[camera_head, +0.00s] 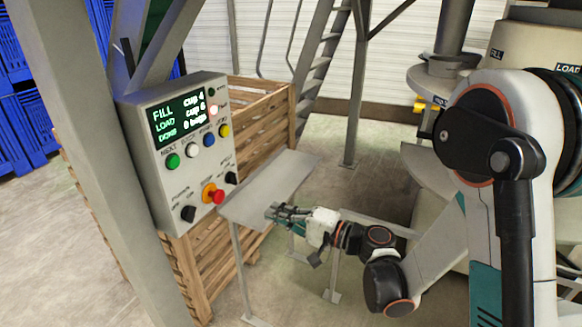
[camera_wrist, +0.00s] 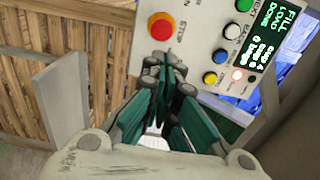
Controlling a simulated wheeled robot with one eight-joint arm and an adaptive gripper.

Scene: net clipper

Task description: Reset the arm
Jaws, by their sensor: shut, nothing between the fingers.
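My gripper (camera_head: 277,212) is in front of the control box, low and to the right of its red stop button, over the grey metal shelf plate. In the wrist view my gripper (camera_wrist: 165,62) has its teal and grey fingers together at the tips, with nothing between them. The fingertips appear just below and beside the red stop button (camera_wrist: 161,26); I cannot tell the exact gap. The arm stretches from the right of the head view, bent at the elbow. The control box (camera_head: 180,140) has a lit screen (camera_head: 178,118) with green and white text, reading FILL, LOAD, DONE.
A wooden crate (camera_head: 262,122) stands behind the control box, and a grey shelf plate (camera_head: 285,175) on legs is beside it. A grey post (camera_head: 90,130) rises at the left. Blue crates (camera_head: 12,60) are at far left. Stairs (camera_head: 318,65) stand behind. Machinery is at right.

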